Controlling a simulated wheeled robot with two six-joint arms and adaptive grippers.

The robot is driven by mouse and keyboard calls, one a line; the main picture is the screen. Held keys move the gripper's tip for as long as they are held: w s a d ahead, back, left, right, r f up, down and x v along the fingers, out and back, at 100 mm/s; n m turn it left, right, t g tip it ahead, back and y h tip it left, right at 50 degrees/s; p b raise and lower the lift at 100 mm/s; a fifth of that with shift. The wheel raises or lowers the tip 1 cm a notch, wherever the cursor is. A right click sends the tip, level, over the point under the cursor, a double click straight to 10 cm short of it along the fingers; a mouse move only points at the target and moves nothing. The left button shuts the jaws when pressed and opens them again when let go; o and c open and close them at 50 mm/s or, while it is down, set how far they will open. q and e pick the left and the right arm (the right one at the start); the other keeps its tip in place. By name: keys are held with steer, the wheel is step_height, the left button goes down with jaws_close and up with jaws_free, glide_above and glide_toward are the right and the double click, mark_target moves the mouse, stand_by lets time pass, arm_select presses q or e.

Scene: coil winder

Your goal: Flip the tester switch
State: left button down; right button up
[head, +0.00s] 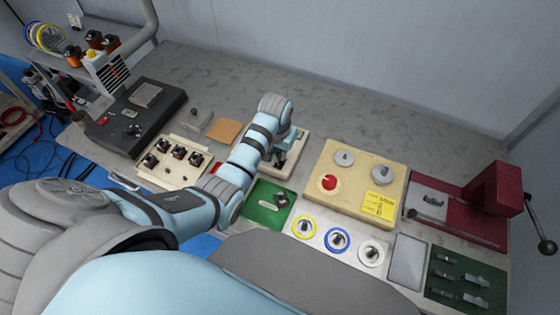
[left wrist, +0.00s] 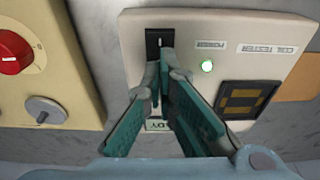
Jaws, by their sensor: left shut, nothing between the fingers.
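The coil tester (left wrist: 285,30) is a pale box that fills the middle of the left wrist view. Its black switch (left wrist: 160,40) sits in a slot beside the "POWER" label. My right gripper is not in view.
A cream box with a red knob (head: 328,183) stands right of the tester. A green tray (head: 262,215) lies in front, with a ring panel (head: 318,233) beside it. A brown pad (head: 225,131) lies to the left. The bench behind (head: 330,110) is clear.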

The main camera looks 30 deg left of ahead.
arm_select(q)
steer(key=shift+s+f, duration=0.1)
steer(key=shift+f, duration=0.3)
step_height(320, 180, up, 3)
steer(key=p, duration=0.2)
steer(key=shift+p, duration=0.35)
steer(key=shift+r, duration=0.35)
steer(key=shift+r+b, duration=0.3)
steer(key=shift+r, duration=1.4)
steer(key=shift+f, duration=0.1)
